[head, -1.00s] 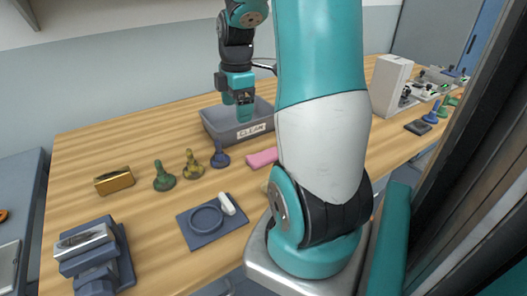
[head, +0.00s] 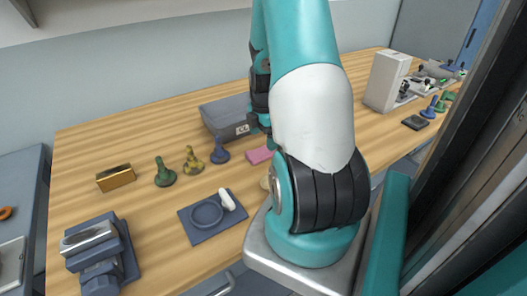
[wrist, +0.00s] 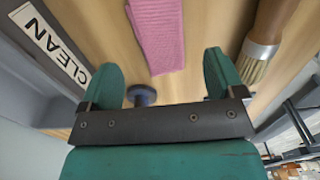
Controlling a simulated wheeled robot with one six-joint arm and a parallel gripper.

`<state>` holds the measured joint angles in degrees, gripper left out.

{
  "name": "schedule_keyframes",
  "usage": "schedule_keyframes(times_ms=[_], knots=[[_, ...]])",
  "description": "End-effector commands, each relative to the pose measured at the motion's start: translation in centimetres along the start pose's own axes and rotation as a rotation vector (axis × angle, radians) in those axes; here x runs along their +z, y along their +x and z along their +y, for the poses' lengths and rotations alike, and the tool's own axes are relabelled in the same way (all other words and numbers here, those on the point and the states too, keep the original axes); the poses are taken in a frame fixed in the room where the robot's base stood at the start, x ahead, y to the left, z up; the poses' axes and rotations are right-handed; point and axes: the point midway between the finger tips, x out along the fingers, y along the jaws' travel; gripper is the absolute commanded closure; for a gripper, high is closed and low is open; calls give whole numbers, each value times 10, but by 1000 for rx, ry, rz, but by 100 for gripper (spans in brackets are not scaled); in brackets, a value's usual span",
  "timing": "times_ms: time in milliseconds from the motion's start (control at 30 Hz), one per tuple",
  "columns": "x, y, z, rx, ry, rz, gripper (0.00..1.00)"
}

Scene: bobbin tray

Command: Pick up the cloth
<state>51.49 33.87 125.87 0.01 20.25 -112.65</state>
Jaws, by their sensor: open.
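The cloth is pink and ribbed. It lies flat on the wooden table (head: 100,150), and in the head view the cloth (head: 258,155) is partly hidden by my arm. In the wrist view the cloth (wrist: 158,35) runs from the top edge down to just beyond the gap between my fingertips. My gripper (wrist: 163,72) is open with nothing between its green fingers; the cloth appears apart from them. In the head view my gripper is mostly hidden behind my arm.
A grey bin (head: 212,115) marked CLEAN stands close to my gripper, and a brush (wrist: 265,40) lies to the right in the wrist view. A blue bobbin (head: 220,153), other bobbins, a brass block (head: 115,178) and a dark tray (head: 192,236) are to the left.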

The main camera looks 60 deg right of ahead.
Motion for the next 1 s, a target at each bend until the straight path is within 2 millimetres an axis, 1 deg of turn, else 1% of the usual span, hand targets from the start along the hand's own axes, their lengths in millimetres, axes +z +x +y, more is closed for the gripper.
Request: schedule_keyframes(times_ms=[67, 333, 433, 633, 667, 700, 767, 800, 867, 900, 1000], knots=[[-1, 6, 0, -3, 0, 1, 12], [-2, 44, 0, -3, 0, 1, 12], [-2, 50, 0, -1, 0, 1, 12], [-2, 51, 0, 0, 0, 0, 12], [-2, 51, 0, 0, 0, 0, 14], [-2, 51, 0, 0, 0, 0, 24], [-2, 51, 0, 0, 0, 0, 37], [-2, 51, 0, 0, 0, 0, 47], [-2, 51, 0, 0, 0, 0, 60], [-2, 51, 0, 0, 0, 0, 64], [-2, 51, 0, 0, 0, 0, 64]])
